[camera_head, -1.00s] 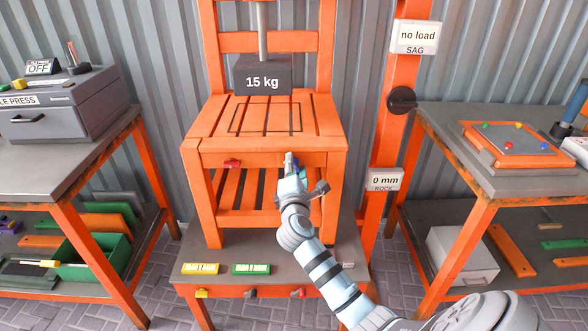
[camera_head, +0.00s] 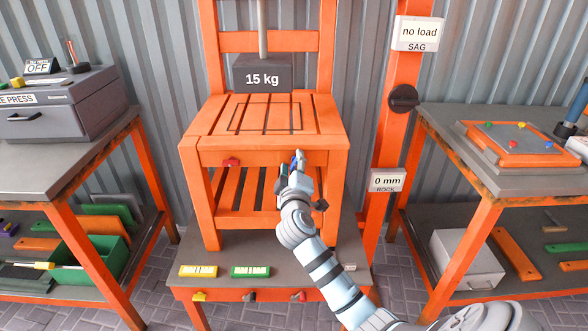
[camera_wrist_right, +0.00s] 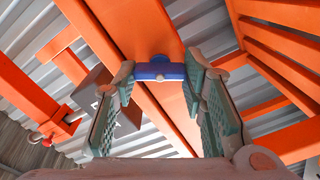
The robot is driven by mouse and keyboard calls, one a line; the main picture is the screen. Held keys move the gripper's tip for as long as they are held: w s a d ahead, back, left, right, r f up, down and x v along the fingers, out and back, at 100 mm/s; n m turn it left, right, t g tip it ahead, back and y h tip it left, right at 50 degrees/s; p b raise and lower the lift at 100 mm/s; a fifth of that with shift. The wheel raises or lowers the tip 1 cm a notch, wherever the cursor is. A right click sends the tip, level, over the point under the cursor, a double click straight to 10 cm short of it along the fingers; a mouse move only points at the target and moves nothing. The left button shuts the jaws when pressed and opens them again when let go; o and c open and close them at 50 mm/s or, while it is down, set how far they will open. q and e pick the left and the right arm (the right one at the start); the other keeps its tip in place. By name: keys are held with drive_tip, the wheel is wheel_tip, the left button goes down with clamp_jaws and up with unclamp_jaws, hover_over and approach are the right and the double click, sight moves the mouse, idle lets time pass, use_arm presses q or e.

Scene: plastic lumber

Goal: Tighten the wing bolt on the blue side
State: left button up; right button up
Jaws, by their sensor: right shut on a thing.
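An orange slatted chair (camera_head: 213,158) stands on a low grey platform. The blue wing bolt (camera_wrist_right: 158,71) is on the right part of its front rail; in the head view my gripper mostly hides it. My right gripper (camera_head: 298,160) reaches up to it from below right. In the right wrist view the gripper's fingertips (camera_wrist_right: 160,75) are shut on the bolt's two ends. My left gripper is not in view.
A 15 kg weight (camera_head: 262,76) hangs above the seat. Yellow (camera_head: 198,271) and green (camera_head: 250,271) levels lie on the platform (camera_head: 225,253). Benches stand left (camera_head: 60,172) and right (camera_head: 470,180). An orange post (camera_head: 388,140) carries "no load" and "0 mm" signs.

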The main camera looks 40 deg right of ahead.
drive_tip(key=shift+m+b, duration=0.35)
drive_tip(key=shift+m, duration=0.65)
drive_tip(key=m+b, duration=0.2)
drive_tip(key=m, duration=0.4)
drive_tip(key=shift+b, duration=0.3)
drive_tip(key=m+b, duration=0.1)
drive_tip(key=m, duration=0.1)
drive_tip(key=shift+d+m, duration=0.1)
drive_tip(key=shift+m, duration=0.2)
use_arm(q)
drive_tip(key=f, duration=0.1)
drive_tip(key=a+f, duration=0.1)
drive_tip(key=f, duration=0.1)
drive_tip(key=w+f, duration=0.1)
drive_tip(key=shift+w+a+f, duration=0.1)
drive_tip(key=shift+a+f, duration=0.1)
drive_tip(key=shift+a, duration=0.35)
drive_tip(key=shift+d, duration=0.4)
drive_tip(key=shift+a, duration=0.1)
use_arm(e)
drive_tip(key=o, duration=1)
drive_tip(key=shift+c, duration=0.2)
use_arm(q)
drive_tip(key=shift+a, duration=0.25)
use_arm(e)
drive_tip(key=shift+o, duration=1)
